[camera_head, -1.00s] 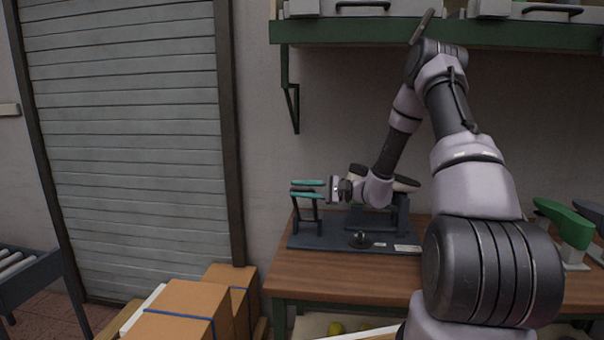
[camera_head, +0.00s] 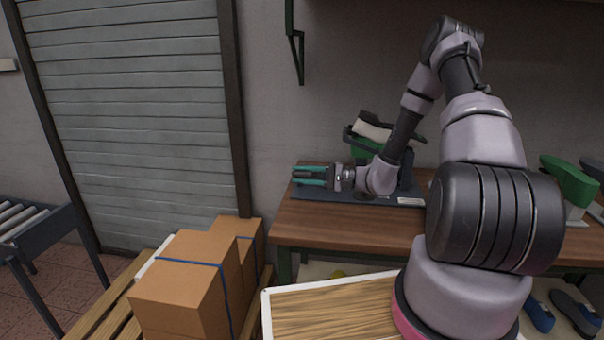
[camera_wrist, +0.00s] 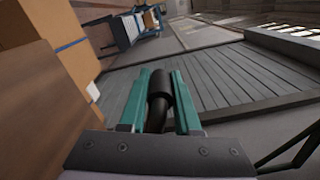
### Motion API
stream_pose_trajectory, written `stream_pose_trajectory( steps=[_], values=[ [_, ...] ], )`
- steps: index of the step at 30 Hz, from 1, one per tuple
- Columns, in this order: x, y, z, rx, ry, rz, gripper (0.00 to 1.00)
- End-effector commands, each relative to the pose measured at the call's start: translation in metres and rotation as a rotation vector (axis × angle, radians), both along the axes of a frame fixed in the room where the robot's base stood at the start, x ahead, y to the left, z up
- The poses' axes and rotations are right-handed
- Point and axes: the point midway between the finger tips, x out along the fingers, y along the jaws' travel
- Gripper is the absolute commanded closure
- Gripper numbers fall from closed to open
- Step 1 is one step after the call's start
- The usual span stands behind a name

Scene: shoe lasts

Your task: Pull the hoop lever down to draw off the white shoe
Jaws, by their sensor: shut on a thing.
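The white shoe (camera_head: 373,130) is sole up and tilted at the back of a dark bench fixture (camera_head: 410,202). A green last (camera_head: 362,151) shows below the shoe. A dark hoop piece (camera_head: 350,138) shows at the shoe's left end. My arm hides part of the fixture, so I cannot tell whether shoe and last still touch. My gripper (camera_head: 309,176) is low over the left end of the fixture. Its teal fingers are shut on the hoop lever, whose black round grip (camera_wrist: 159,92) shows between them in the wrist view.
The wooden bench (camera_head: 330,225) carries the fixture, with a green last (camera_head: 568,180) at its right. Cardboard boxes (camera_head: 180,285) stand front left, beside a white-edged board (camera_head: 330,307). A roller conveyor (camera_head: 35,235) is at far left.

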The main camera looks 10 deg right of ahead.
Motion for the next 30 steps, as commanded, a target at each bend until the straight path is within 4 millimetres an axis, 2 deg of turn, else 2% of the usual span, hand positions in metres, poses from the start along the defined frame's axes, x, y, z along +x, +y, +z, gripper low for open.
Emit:
stream_pose_trajectory(
  steps=[1, 6, 7, 8, 9, 20, 23, 30],
  values=[
    [-0.003, -0.001, -0.006, -0.01, 0.008, 0.003, 1.0],
    [-0.004, -0.001, -0.007, -0.012, 0.011, 0.004, 1.0],
    [-0.004, -0.001, -0.007, -0.012, 0.011, 0.004, 0.57],
    [-0.004, -0.001, -0.007, -0.012, 0.011, 0.004, 0.46],
    [-0.004, -0.001, -0.007, -0.011, 0.011, 0.004, 0.39],
    [-0.004, -0.006, -0.004, -0.007, 0.007, 0.001, 0.39],
    [-0.007, -0.019, -0.004, -0.008, 0.007, -0.001, 0.39],
    [-0.022, -0.066, -0.005, -0.008, 0.007, -0.002, 0.39]
  ],
)
